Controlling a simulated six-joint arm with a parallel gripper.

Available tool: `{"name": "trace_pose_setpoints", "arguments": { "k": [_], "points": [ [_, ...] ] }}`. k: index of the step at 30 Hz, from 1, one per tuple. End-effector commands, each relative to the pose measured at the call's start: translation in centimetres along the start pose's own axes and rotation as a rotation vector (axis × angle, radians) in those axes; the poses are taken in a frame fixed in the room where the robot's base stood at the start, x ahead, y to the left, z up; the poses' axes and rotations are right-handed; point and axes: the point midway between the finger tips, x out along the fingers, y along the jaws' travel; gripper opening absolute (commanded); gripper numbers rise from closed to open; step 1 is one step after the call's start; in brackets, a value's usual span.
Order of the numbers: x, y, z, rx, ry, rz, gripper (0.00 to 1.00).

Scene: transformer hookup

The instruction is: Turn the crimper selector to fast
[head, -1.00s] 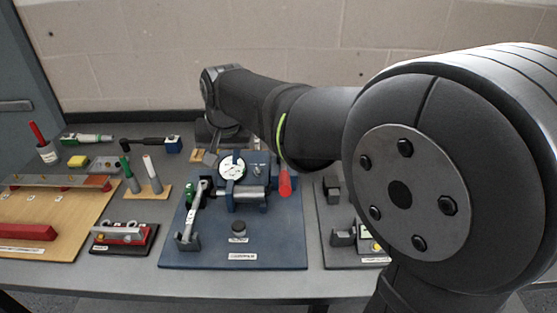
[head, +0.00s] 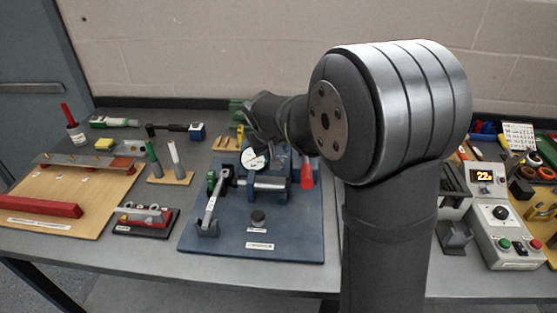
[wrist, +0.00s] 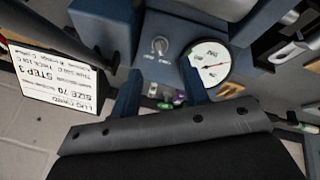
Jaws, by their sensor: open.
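The blue crimper (head: 270,180) stands on a blue board with a white round gauge (head: 252,160) and a red-tipped handle (head: 307,175). In the wrist view its blue panel carries a small silver selector knob (wrist: 160,45) with small lettering that I cannot read, so its setting cannot be told. The gauge (wrist: 210,62) sits just right of the knob. My gripper (wrist: 160,68) is open and empty, its two blue fingers pointing at the panel, one on either side of the knob's line. The knob appears beyond the fingertips. In the head view my arm hides the gripper.
A printed card (wrist: 65,85) stands left of the panel in the wrist view. A wooden board (head: 105,185) with a red bar lies left of the crimper. A control box (head: 500,235) stands at the right. The grey table's front strip is mostly clear.

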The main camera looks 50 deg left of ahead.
Motion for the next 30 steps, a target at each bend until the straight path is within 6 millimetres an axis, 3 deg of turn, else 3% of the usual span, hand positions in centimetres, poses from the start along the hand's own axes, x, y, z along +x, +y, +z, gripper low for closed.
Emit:
{"name": "trace_pose_setpoints", "arguments": {
  "k": [3, 9, 15, 23, 30],
  "points": [
    [2.6, 0.0, 0.1, -0.001, -0.003, 0.0, 0.41],
    [5.4, 0.0, 0.1, 0.0, -0.002, -0.001, 0.41],
    [6.5, 0.0, 0.0, 0.0, 0.0, -0.001, 0.41],
    [6.6, 0.0, 0.0, 0.0, 0.001, -0.001, 0.41],
    [6.6, 0.0, 0.0, 0.0, 0.0, -0.001, 0.0]
  ]
}}
